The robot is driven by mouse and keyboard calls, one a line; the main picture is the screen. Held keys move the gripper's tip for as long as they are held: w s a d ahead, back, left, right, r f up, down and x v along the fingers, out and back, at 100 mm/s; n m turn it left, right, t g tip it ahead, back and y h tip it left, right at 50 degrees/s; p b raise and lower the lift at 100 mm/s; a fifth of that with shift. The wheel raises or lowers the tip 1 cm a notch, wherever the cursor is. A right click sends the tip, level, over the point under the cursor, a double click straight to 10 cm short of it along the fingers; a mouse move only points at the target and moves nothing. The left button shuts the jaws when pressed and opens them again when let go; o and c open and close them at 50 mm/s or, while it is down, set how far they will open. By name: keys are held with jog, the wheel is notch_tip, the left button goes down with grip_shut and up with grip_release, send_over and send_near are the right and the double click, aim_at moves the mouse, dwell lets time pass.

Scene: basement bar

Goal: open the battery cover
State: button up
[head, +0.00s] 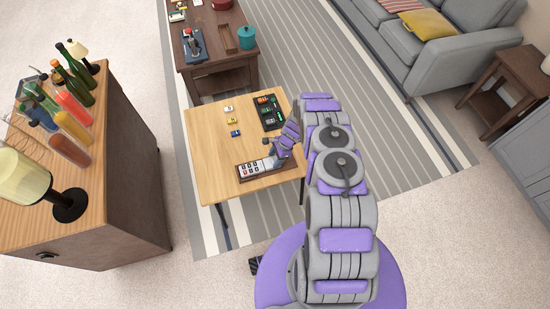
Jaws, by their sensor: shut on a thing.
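A white device with several dark buttons (249,169) lies on a brown tray (262,177) near the front edge of the light wooden table (208,150). My gripper (274,163) is low at the device's right end and shut on a part there, which appears to be the battery cover. The cover itself is hidden behind the fingers, and I cannot tell whether it is apart from the device. A black case (268,112) with small coloured items in it lies at the back right of the table.
Small toy cars, white (228,108), yellow (232,120) and blue (235,133), stand mid-table. The table's left part is bare. A bar cabinet (130,175) with bottles and a lamp is at left. A darker table (220,70) stands behind, a grey sofa (455,60) at right.

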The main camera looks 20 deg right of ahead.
jog(key=shift+d+b, duration=0.35)
jog(key=shift+d, duration=2.2)
jog(key=o, duration=1.5)
jog(key=shift+o, duration=0.2)
jog(key=p+v, duration=0.2)
jog(key=v, duration=1.5)
jog(key=shift+r, duration=0.2)
